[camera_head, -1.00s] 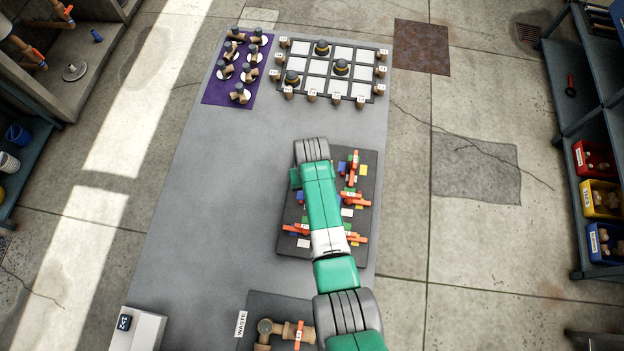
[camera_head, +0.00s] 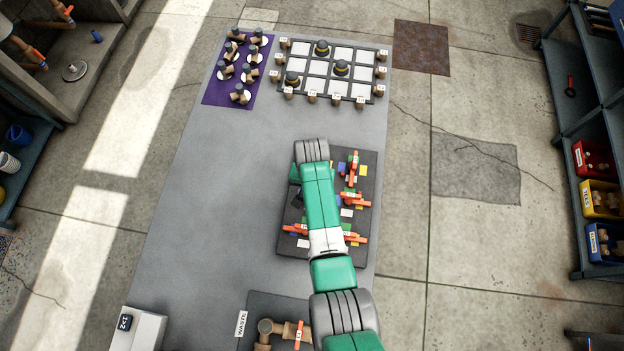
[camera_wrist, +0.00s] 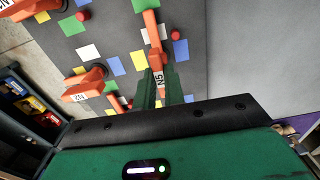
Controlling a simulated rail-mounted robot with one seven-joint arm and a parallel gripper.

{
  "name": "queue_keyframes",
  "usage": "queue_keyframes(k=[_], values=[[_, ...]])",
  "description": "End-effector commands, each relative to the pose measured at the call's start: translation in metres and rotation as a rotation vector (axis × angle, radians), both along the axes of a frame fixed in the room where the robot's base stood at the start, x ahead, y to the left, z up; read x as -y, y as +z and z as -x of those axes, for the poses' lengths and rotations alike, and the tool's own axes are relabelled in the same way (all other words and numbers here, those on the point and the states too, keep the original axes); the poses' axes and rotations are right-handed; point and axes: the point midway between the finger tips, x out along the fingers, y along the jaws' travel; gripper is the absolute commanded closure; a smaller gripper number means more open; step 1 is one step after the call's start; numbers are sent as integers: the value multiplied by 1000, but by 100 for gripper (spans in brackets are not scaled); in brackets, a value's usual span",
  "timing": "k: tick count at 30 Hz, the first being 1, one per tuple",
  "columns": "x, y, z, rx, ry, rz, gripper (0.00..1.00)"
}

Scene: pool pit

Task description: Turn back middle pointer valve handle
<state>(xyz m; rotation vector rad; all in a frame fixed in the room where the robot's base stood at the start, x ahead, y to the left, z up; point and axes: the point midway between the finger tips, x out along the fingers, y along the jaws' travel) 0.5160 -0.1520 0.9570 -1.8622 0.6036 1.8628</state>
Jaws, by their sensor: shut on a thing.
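The dark valve board (camera_head: 285,242) lies on the grey table, with several orange pointer valve handles and coloured squares. In the wrist view, my gripper (camera_wrist: 161,86) has its green fingers shut on an orange handle (camera_wrist: 151,28) labelled N5. The handle runs up the picture from the fingers. A handle labelled N2 (camera_wrist: 84,91) is to the left, apart from the fingers, and another handle (camera_wrist: 28,8) is at the upper left. In the head view my arm hides the gripper and the middle of the board. Handles (camera_head: 353,168) show at the board's right side.
A rack (camera_head: 331,72) with labelled brown fittings and a purple mat (camera_head: 236,70) with valves are at the table's far end. A pipe piece (camera_head: 268,328) lies by the WASTE sign (camera_head: 241,323) at the front. The table left of the board is clear.

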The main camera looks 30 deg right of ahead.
Motion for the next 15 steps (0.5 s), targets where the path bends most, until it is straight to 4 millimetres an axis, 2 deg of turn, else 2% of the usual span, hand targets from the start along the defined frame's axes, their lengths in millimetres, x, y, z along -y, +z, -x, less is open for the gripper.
queue_keyframes(k=[6, 7, 10, 15], values=[[0, 2, -1, 1, -1, 0, 100], [0, 2, -1, 1, -1, 0, 87], [0, 1, -1, 1, -1, 0, 68], [0, 1, 0, 1, 0, 1, 67]])
